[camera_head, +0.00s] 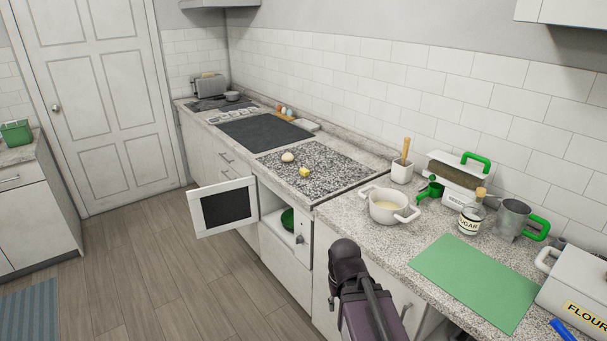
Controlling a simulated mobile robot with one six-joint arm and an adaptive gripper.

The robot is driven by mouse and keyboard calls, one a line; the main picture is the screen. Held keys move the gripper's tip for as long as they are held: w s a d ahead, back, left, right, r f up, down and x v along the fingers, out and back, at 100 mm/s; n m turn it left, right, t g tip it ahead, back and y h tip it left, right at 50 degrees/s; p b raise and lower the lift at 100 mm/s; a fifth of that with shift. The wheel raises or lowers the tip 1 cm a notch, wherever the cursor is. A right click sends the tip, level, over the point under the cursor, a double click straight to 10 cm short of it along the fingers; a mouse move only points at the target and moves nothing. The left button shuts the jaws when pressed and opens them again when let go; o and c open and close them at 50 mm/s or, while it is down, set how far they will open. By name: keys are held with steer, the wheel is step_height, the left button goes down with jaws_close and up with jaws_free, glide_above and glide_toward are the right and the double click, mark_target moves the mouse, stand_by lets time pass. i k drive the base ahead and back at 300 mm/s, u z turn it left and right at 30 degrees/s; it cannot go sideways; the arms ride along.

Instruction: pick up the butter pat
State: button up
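A small yellow block (305,172), which looks like the butter pat, lies on the speckled grey surface (335,170) set in the counter. A round, pale, bun-like thing (287,157) lies just behind and left of it. Nothing covers the yellow block. Part of my dark purple arm rises at the bottom centre, in front of the cabinets and apart from the block. My gripper is not in view.
An oven-like door (224,206) hangs open below the counter, with a green bowl (288,219) inside. A white pot (388,206), a sugar jar (471,218), a metal mug (512,220) and a green mat (474,281) stand to the right.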

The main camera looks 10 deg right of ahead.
mark_target(304, 172)
steer(key=k, duration=1.35)
steer(key=u, duration=0.65)
steer(key=i, duration=1.1)
steer(key=u, duration=0.5)
steer(key=i, duration=1.55)
steer(key=z, duration=0.4)
